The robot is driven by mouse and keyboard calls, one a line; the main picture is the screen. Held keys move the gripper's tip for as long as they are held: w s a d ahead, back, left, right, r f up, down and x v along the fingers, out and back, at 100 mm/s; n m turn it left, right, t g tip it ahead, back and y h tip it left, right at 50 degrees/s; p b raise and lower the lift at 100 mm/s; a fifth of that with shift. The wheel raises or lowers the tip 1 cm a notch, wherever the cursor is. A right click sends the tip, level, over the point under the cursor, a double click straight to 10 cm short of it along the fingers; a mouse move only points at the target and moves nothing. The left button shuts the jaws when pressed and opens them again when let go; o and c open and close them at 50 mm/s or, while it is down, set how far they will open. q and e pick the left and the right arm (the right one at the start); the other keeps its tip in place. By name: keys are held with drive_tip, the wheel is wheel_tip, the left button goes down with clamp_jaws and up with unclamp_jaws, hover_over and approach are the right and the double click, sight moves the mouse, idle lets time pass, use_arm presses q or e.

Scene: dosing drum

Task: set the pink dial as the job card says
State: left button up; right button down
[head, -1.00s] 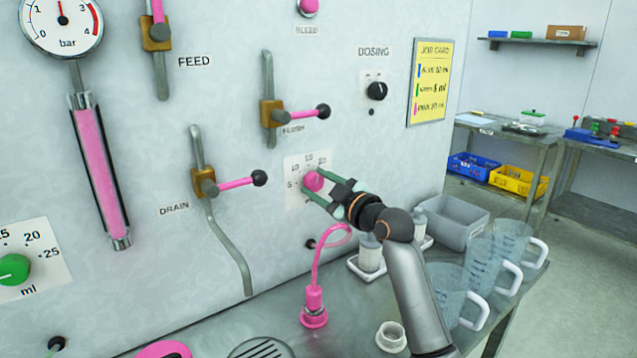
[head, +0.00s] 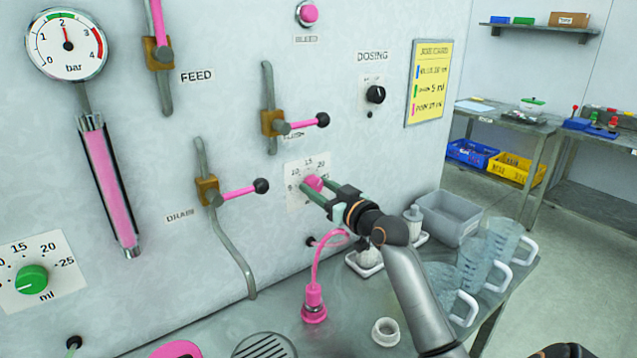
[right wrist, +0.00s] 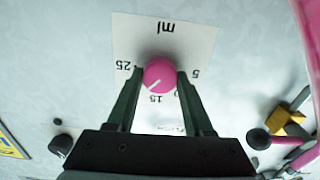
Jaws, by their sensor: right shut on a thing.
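The pink dial (head: 313,183) sits on a white scale plate on the grey panel, below the flush lever. My right gripper (head: 311,187) is shut on it, one finger on either side. In the right wrist view the pink dial (right wrist: 159,73) is upside down between the fingertips (right wrist: 159,78). Its white pointer line slants down-left, between the 15 mark and the partly hidden 20 side. The yellow job card (head: 429,83) hangs on the right of the panel with blue, green and pink lines; the pink figure is too small to read surely. My left gripper is out of view.
A green dial (head: 31,279) is at lower left. The drain lever (head: 238,191) and flush lever (head: 300,125) stick out near the gripper. A pink hose fitting (head: 314,302), bottles, a grey bin (head: 449,218) and clear jugs (head: 480,270) stand on the bench below.

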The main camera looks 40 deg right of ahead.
drive_tip(key=shift+m, duration=0.3)
drive_tip(key=shift+f, duration=0.1)
drive_tip(key=shift+c, duration=1.4)
unclamp_jaws()
drive_tip(key=s+a+b, duration=0.1)
drive_tip(key=s+b, duration=0.1)
drive_tip(key=s, duration=1)
drive_tip(key=shift+s+a, duration=0.2)
drive_tip(key=shift+s, duration=0.05)
